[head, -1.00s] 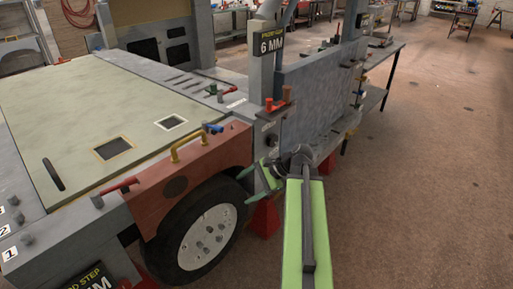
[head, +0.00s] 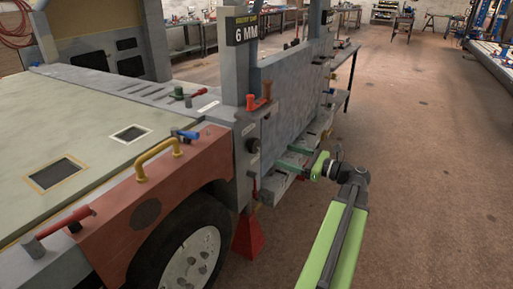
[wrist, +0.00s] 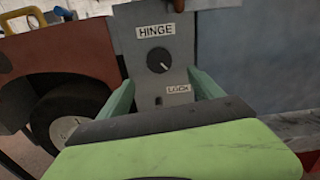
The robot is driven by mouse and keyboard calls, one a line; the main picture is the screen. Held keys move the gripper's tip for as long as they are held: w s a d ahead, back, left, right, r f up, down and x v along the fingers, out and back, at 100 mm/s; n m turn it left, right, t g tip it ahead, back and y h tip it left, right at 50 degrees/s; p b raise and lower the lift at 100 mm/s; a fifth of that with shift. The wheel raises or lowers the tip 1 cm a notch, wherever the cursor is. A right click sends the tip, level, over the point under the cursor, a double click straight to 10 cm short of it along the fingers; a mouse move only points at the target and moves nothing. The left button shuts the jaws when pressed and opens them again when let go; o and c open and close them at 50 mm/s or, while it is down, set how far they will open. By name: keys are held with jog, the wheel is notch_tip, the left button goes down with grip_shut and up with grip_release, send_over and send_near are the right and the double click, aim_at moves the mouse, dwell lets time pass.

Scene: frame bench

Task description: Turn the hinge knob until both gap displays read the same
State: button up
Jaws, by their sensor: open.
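The hinge knob (wrist: 158,60) is a round black dial with a white pointer mark, under a HINGE label on a grey post. It also shows as a dark knob (head: 252,145) in the head view. My gripper (wrist: 162,85) is open, its green fingers apart below and either side of the knob in the wrist view, with nothing between them. In the head view my gripper (head: 286,160) is to the right of the post, apart from the knob as far as I can tell. One gap display (head: 241,30) reads 6 MM. The other display is not in view.
A LOCK label (wrist: 179,89) is below the knob, near the right finger. A red-orange handle (head: 259,98) stands above the knob. A red fender (head: 155,185) with a yellow handle (head: 158,156) is left of the post. Open floor (head: 430,150) is at right.

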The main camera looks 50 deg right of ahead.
aim_at(257, 146)
jog(key=x, duration=1.2)
jog(key=shift+w+a+f, duration=0.1)
jog(key=shift+a, duration=0.05)
jog(key=shift+c, duration=0.2)
jog(key=c, duration=1.2)
jog(key=shift+c, duration=0.6)
jog(key=shift+n, duration=0.3)
